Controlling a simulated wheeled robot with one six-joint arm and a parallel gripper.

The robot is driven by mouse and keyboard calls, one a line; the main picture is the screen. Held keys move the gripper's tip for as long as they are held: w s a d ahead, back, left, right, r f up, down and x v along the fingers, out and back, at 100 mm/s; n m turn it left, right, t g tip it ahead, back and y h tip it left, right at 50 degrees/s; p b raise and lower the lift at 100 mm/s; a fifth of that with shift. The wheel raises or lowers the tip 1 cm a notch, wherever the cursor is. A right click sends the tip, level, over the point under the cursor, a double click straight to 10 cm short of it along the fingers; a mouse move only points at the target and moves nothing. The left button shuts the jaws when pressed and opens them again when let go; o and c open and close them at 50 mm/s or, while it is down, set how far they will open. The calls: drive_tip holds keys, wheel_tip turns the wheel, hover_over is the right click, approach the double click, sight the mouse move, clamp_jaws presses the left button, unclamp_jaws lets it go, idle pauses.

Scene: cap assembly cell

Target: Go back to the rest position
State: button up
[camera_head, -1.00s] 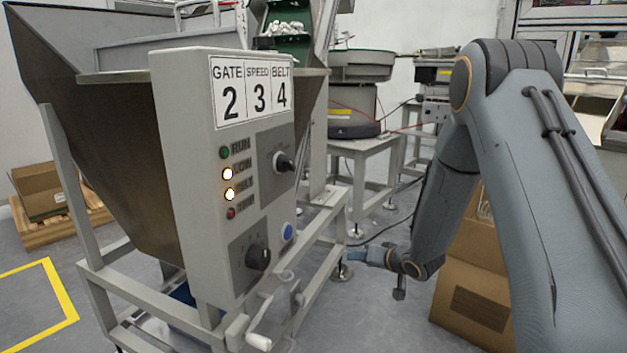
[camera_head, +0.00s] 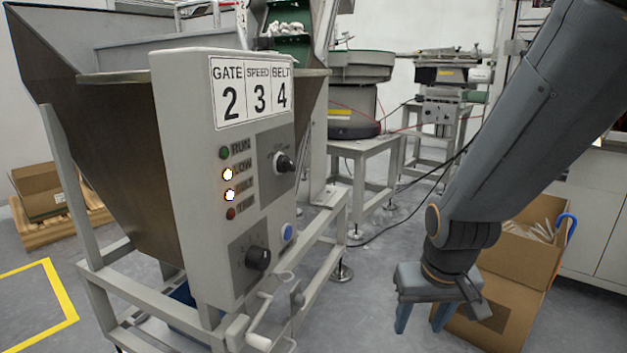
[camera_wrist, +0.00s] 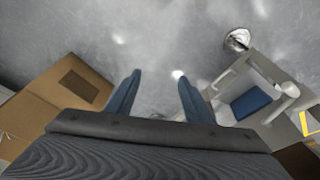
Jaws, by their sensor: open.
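My gripper (camera_head: 420,318) hangs at the lower right in the head view, pointing down, with its fingers apart and nothing between them. It is in front of an open cardboard box and right of the grey control panel (camera_head: 232,180). In the wrist view the two blue-grey fingers (camera_wrist: 158,92) stand apart over bare grey floor. The lower ends of the fingers are partly in front of the box in the head view.
The machine frame (camera_head: 300,318) with its hopper (camera_head: 100,150) stands at the left. The cardboard box (camera_head: 520,262) is close beside my gripper. A bowl feeder on a stand (camera_head: 362,150) is behind. Floor between frame and box is clear.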

drive_tip(key=s+a+r+n+g+y, duration=0.1)
drive_tip(key=s+a+r+n, duration=0.3)
drive_tip(key=s+a, duration=0.5)
drive_tip(key=s+a+r+n+g+y, duration=0.1)
drive_tip(key=s+a+r+n+g, duration=0.1)
drive_tip(key=s+a+r, duration=0.75)
drive_tip(key=w+d+r+m+h+p, duration=0.1)
drive_tip(key=d+r+m+p, duration=0.2)
drive_tip(key=d+r+p, duration=0.6)
drive_tip(key=w+d+r+m+h+p, duration=0.1)
drive_tip(key=d+r+p, duration=0.8)
drive_tip(key=p, duration=1.8)
wheel_tip(320, 180, up, 4)
drive_tip(key=shift+r+m, duration=0.25)
drive_tip(key=shift+m, duration=0.75)
